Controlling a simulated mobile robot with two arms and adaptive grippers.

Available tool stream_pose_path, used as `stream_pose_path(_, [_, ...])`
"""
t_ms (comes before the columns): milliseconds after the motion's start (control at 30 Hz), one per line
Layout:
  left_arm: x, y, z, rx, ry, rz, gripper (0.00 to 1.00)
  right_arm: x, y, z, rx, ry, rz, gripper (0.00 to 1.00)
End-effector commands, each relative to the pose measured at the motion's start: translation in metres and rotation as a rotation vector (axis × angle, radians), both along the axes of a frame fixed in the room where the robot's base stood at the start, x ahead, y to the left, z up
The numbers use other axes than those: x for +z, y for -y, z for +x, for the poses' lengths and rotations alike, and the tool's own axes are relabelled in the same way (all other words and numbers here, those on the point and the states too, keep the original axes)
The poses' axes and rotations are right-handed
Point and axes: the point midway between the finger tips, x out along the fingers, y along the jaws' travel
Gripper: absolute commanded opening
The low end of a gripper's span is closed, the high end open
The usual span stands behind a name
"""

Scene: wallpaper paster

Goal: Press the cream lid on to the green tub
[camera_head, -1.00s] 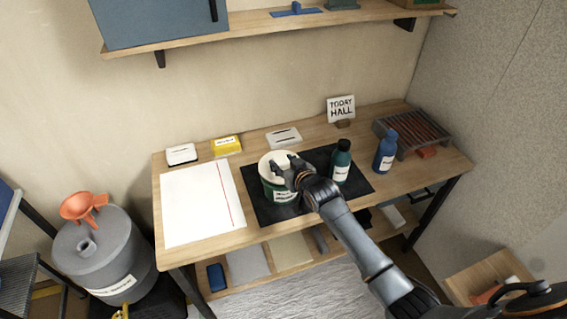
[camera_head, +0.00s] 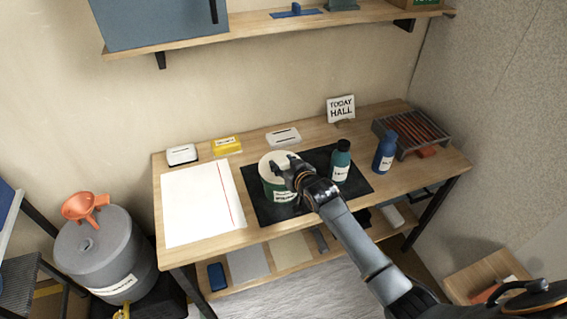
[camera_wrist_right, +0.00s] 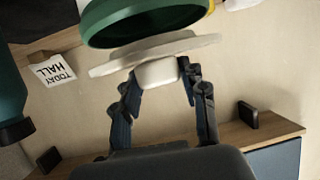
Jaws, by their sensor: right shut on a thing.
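The green tub (camera_head: 279,191) with a white label stands on the black mat on the table. The cream lid (camera_head: 270,162) is over its mouth in the head view. My right gripper (camera_head: 284,168) is shut on the lid's raised knob. In the right wrist view, the gripper (camera_wrist_right: 157,80) holds the lid (camera_wrist_right: 112,64) by this knob, just off the mouth of the tub (camera_wrist_right: 150,14). The tub's dark inside shows past the lid, and the lid looks slightly tilted against the rim. Part of the lid is hidden by the fingers. My left gripper is not in view.
A dark green bottle (camera_head: 341,160) stands close right of my gripper on the black mat (camera_head: 262,212). A blue bottle (camera_head: 385,151) and a slatted rack (camera_head: 410,132) are further right. A white sheet (camera_head: 195,210) lies left. A small "TODAY HALL" sign (camera_head: 341,108) stands behind.

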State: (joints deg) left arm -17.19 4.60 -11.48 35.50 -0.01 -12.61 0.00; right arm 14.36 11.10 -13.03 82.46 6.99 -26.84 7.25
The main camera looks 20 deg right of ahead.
Motion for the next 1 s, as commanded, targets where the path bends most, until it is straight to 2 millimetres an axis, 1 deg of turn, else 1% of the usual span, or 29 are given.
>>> stream_pose_path(367, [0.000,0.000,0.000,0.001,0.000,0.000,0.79,-0.001,0.000,0.000,0.000,0.000,0.000,0.11])
stream_pose_path(1000, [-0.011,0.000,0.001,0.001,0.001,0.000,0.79,-0.017,0.000,0.000,0.000,-0.001,0.000,0.11])
